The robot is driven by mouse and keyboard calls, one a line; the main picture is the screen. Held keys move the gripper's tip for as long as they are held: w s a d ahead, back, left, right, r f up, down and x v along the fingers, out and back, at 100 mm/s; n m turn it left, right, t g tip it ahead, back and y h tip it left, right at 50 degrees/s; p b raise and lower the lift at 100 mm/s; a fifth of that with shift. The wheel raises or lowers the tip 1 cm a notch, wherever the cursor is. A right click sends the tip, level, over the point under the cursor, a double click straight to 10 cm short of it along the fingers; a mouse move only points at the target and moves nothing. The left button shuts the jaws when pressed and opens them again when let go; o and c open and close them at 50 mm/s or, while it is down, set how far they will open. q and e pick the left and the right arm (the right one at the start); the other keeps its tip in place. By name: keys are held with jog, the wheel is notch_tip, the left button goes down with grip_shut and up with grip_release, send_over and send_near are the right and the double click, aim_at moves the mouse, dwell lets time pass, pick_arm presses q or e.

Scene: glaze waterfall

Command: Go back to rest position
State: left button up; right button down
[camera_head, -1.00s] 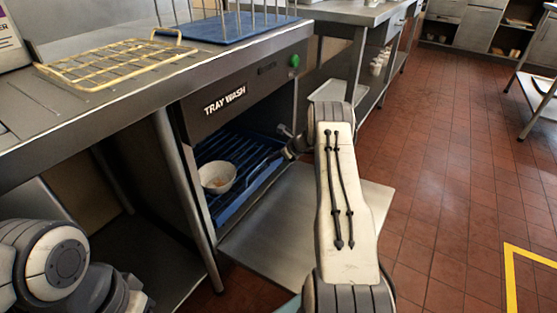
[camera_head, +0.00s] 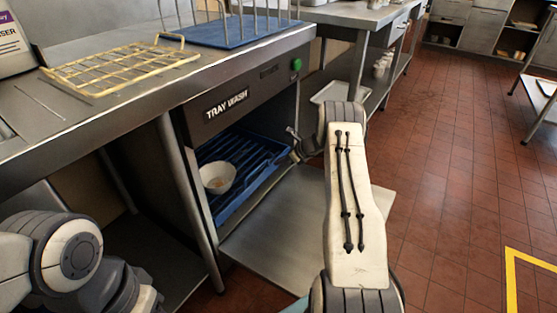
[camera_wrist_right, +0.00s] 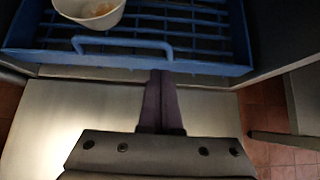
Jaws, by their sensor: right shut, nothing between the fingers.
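My right gripper (camera_head: 297,153) is at the open front of the tray wash machine (camera_head: 232,113), partly hidden by my own wrist. In the right wrist view its two dark fingers (camera_wrist_right: 161,76) are together and empty. They appear over the lowered door, with their tips at the front edge of the blue rack, just below its handle (camera_wrist_right: 122,45). I cannot tell whether they touch it. My left arm shows at the lower left of the head view, but its gripper is not visible.
A white bowl (camera_head: 217,178) with something pale inside sits in the blue rack (camera_head: 262,160). The lowered metal door (camera_head: 265,245) lies below my right arm. A yellow wire rack (camera_head: 120,66) rests on the counter. The red tiled floor (camera_head: 440,150) on the right is clear.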

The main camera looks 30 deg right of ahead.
jog(key=p+v, duration=0.3)
jog(key=v, duration=0.7)
jog(key=s+a+r+n+g+h, duration=0.1)
jog(key=s+a+r+n+g, duration=0.3)
jog(key=a+n, duration=0.5)
jog(key=s+a+r+n+g, duration=0.1)
jog(key=s+a+r+n, duration=0.45)
jog(key=a, duration=0.65)
jog(key=s+a+r+n+g+h, duration=0.15)
jog(key=s+a+r+n, duration=0.25)
jog(key=s+a+n, duration=0.9)
jog(key=s+a+r+n+g, duration=0.2)
jog(key=s+a+r+n, duration=0.2)
jog(key=s+a+n, duration=0.65)
jog(key=s+d+r+p, duration=0.1)
jog(key=s+r+p, duration=0.1)
jog(key=r+p, duration=1.4)
jog(key=s+d+r+p, duration=0.1)
jog(key=s+r+p, duration=0.1)
jog(key=r+p, duration=1.4)
jog(key=shift+s+d, duration=0.15)
jog(key=shift+s, duration=0.15)
